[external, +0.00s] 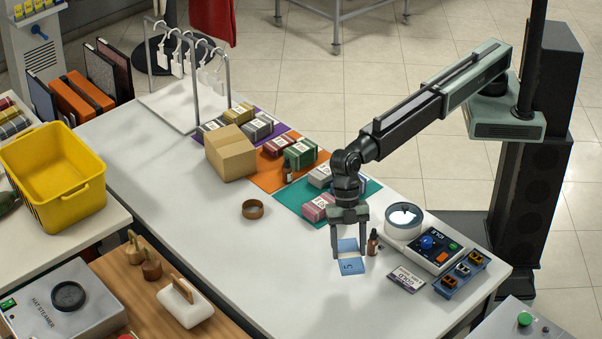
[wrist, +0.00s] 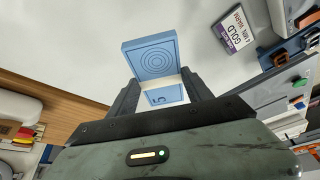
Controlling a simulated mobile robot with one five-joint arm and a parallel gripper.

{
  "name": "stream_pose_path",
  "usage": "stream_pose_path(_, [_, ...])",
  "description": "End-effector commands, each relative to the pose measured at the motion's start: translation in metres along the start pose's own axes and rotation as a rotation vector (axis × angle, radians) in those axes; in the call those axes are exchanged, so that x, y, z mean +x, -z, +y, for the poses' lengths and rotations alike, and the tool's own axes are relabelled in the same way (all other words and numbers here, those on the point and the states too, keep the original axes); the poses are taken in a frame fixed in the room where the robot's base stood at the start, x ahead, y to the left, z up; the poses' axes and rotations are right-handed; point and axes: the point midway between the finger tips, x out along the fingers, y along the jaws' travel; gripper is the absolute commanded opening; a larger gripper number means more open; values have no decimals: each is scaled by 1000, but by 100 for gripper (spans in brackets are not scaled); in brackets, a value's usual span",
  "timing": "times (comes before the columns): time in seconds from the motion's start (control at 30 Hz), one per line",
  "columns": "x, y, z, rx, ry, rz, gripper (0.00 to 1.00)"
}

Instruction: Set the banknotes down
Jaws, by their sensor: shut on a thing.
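The banknotes (external: 351,267) are a light blue bundle with a pale band across the middle and a 5 on one end. They also show in the wrist view (wrist: 151,60), where the far end has a pattern of rings. My gripper (external: 348,249) points down over the white counter (external: 290,270) and is shut on the bundle, with one finger at each side. In the wrist view my gripper (wrist: 160,83) has the bundle between its fingertips. The bundle is at or just above the counter; I cannot tell whether it touches.
A small dark bottle (external: 373,242) stands close right of my gripper. A card reading GOLD (external: 406,279), a lit round device (external: 403,220) and a control panel (external: 433,249) are further right. A brown ring (external: 253,209) is to the left. The counter between is clear.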

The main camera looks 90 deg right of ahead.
Motion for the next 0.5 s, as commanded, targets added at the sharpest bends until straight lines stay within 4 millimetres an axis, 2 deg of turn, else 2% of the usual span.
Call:
stream_pose_path(0.03, [-10, -22, 15, 33, -15, 0, 16])
stream_pose_path(0.1, [-22, -50, 35, 76, -34, 0, 16])
stream_pose_path(0.2, [-36, -84, 59, 123, -55, 0, 16])
stream_pose_path(0.33, [-48, -110, 79, 160, -70, 0, 16])
stream_pose_path(0.5, [-52, -119, 87, 174, -76, 0, 16])
